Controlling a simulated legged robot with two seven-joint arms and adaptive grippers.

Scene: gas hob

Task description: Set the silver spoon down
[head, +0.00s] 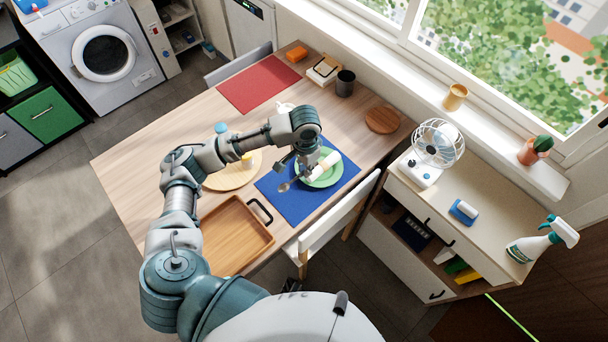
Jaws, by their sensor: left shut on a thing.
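My left gripper (303,172) reaches down over the green plate (328,180) and the blue placemat (294,206) on the wooden table. It is shut on the silver spoon (285,187). The spoon's bowl points to the lower left, over the mat just left of the plate. I cannot tell whether the spoon touches the mat. A rolled white napkin (325,164) lies on the plate, beside the gripper. My right gripper is not in view.
A wooden tray (228,232) with a black handle is at the table's near edge.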

